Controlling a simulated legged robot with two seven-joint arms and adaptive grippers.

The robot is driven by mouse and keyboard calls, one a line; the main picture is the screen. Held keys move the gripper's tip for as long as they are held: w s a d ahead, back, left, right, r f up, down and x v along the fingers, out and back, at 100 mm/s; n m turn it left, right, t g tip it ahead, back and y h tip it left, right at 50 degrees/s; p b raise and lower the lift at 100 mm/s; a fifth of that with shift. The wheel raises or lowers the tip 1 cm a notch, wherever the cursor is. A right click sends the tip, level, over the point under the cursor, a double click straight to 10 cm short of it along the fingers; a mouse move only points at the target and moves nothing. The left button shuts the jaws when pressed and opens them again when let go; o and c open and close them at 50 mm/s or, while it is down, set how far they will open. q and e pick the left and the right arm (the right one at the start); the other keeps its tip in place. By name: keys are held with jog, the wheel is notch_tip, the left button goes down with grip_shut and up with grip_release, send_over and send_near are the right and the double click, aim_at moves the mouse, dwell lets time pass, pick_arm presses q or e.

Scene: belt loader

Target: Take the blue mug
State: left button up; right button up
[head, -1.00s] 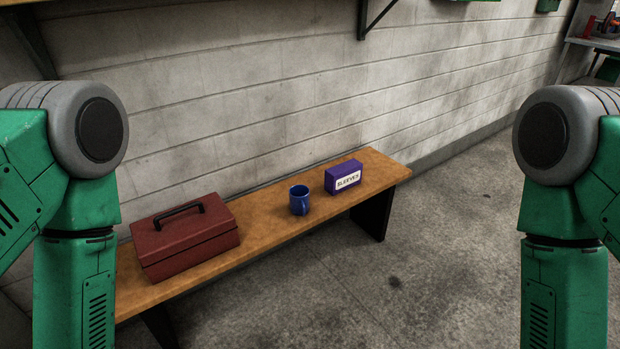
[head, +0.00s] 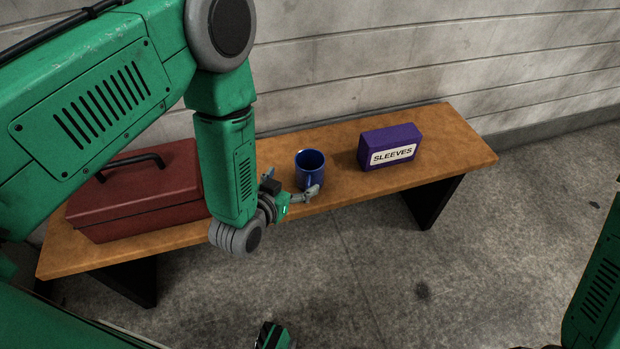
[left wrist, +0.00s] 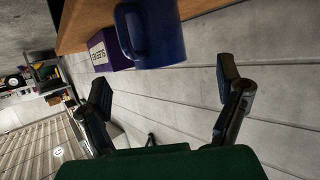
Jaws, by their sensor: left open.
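The blue mug (head: 309,160) stands upright on the wooden bench (head: 340,140), between a red toolbox and a purple box. My left gripper (head: 291,183) is open and empty at the front side of the mug, its fingers pointing toward it. One finger overlaps the lower mug in the head view, so contact there is unclear. In the left wrist view the mug (left wrist: 157,36) shows at the top, ahead of the spread fingers of the gripper (left wrist: 167,88) and not between them. Its handle is on the left there.
The red toolbox (head: 130,195) with a black handle is on the bench behind my left arm. The purple box (head: 390,147) labelled SLEEVES stands right of the mug, with a gap. A block wall (head: 400,60) runs behind the bench. The floor in front is clear.

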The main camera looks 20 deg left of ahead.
aim_at(304, 173)
pick_arm(q)
jog(key=x, duration=0.2)
jog(key=shift+w+f+b, duration=0.2)
jog(key=shift+w+b, duration=0.05)
jog(key=shift+b, duration=0.1)
jog(key=shift+w+d+f, duration=0.15)
jog(key=shift+w+d, duration=0.25)
jog(key=shift+w, duration=0.1)
jog(key=b+x, duration=0.2)
jog(key=x, duration=0.2)
jog(key=shift+w+f+b, duration=0.15)
jog(key=shift+f+b, duration=0.05)
jog(key=shift+b, duration=0.2)
jog(key=shift+w+a, duration=0.15)
jog(key=shift+w, duration=0.1)
jog(key=shift+d, duration=0.25)
jog(key=c, duration=1.5)
